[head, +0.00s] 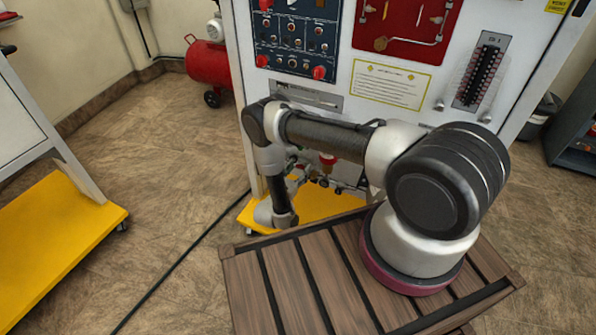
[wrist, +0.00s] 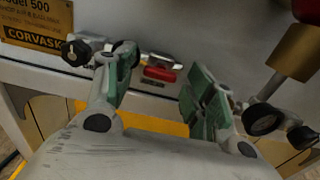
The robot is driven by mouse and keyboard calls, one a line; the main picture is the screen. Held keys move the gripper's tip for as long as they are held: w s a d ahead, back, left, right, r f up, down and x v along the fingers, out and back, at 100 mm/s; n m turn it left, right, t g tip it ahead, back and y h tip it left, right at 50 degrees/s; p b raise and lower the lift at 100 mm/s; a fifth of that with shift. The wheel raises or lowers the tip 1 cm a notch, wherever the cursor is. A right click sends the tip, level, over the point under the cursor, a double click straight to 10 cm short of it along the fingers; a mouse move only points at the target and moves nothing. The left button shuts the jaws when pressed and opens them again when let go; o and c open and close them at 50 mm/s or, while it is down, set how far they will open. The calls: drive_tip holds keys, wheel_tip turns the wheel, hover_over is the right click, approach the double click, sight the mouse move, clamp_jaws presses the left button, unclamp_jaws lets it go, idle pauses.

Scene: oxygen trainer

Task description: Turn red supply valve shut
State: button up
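A small red valve handle (wrist: 160,74) on a metal fitting shows in the wrist view, low on the white panel. My gripper (wrist: 158,86) is open, with one green-padded finger to the left of the handle and one to the right. The handle appears beyond the gap between the fingers, and I see no contact. In the head view my arm bends down in front of the cabinet, and my gripper is not clearly visible there.
A brass cylinder (wrist: 296,50) with a red top stands at the right of the wrist view. Black knobs lie left (wrist: 76,52) and right (wrist: 262,119). The white cabinet (head: 345,105) rises behind the arm. A yellow cart (head: 50,235) stands left.

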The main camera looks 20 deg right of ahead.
drive_tip(key=c, duration=0.9)
drive_tip(key=shift+o, duration=0.2)
drive_tip(key=shift+m, duration=0.4)
drive_tip(key=m, duration=0.8)
drive_tip(key=shift+m, duration=0.3)
drive_tip(key=m, duration=0.4)
drive_tip(key=shift+m, duration=2.2)
drive_tip(key=shift+s, duration=0.1)
